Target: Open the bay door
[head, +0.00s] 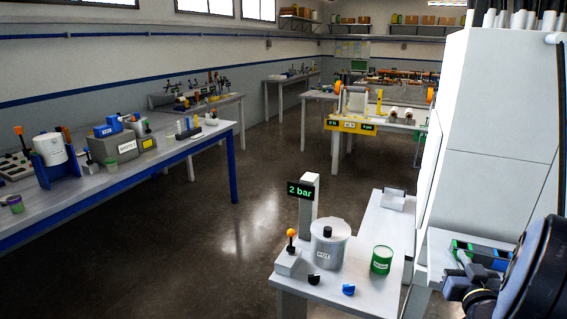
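No part is clearly marked as the bay door. A tall white cabinet (492,130) stands at the right. A narrow bright panel (434,165) runs up its left edge; I cannot tell if this is a door, or open or shut. No handle shows clearly. My dark arm fills the lower right corner, in front of the cabinet's foot. What seems to be my gripper (466,279) is at its left end, small and dark, over a light surface with green-marked items (483,252). I cannot make out whether its fingers are apart or hold anything.
A white bench (335,297) at bottom centre bears a grey pot (329,245), a green cup (381,260), an orange-knobbed lever (290,246) and a "2 bar" display (301,190). A long blue-legged bench (190,146) stands left. Open floor (220,230) lies between.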

